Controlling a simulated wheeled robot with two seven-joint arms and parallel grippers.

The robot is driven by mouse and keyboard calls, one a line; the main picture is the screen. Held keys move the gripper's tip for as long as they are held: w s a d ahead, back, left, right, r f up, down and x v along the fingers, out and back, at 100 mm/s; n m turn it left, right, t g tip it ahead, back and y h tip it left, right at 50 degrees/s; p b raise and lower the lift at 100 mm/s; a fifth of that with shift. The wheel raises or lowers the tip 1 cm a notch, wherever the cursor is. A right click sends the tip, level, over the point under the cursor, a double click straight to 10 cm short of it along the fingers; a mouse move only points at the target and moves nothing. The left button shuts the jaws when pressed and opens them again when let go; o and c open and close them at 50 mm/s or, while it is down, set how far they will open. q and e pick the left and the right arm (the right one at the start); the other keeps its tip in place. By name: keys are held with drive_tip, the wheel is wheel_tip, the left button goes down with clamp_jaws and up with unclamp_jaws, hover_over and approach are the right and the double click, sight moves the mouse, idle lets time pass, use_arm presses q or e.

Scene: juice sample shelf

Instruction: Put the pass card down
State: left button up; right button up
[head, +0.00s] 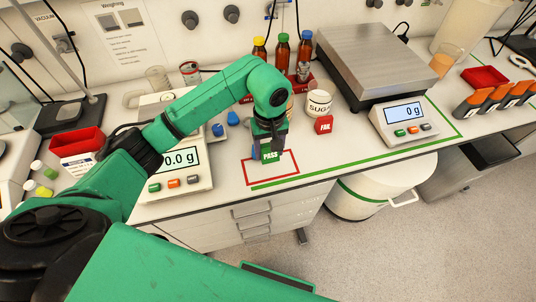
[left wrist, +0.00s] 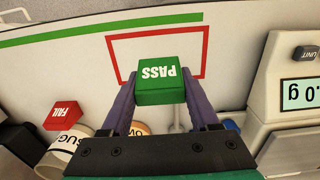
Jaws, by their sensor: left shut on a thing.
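The green pass card (head: 270,155) is a small block with white PASS lettering. My left gripper (head: 268,147) is shut on it, over the red outlined rectangle (head: 246,173) at the bench's front. In the left wrist view, the pass card (left wrist: 162,82) sits between the two fingers of my left gripper (left wrist: 162,90), with the red outline (left wrist: 203,55) around and behind it. I cannot tell whether the card touches the bench. My right gripper is not in view.
A red FAIL block (head: 323,125) stands right of the outline, near the sugar jar (head: 318,103). A scale with a display (head: 182,181) is at left. A large platform scale (head: 372,60) stands at back right. Bare bench lies around the outline.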

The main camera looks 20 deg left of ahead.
sight(270, 166)
use_arm(q)
wheel_tip(270, 166, down, 4)
drive_tip(key=shift+d+f+p, duration=0.1)
drive_tip(key=shift+f+p, duration=0.1)
drive_tip(key=shift+p, duration=0.4)
drive_tip(key=shift+f, duration=0.45)
drive_tip(key=o, duration=1.4)
drive_tip(key=shift+c, duration=0.2)
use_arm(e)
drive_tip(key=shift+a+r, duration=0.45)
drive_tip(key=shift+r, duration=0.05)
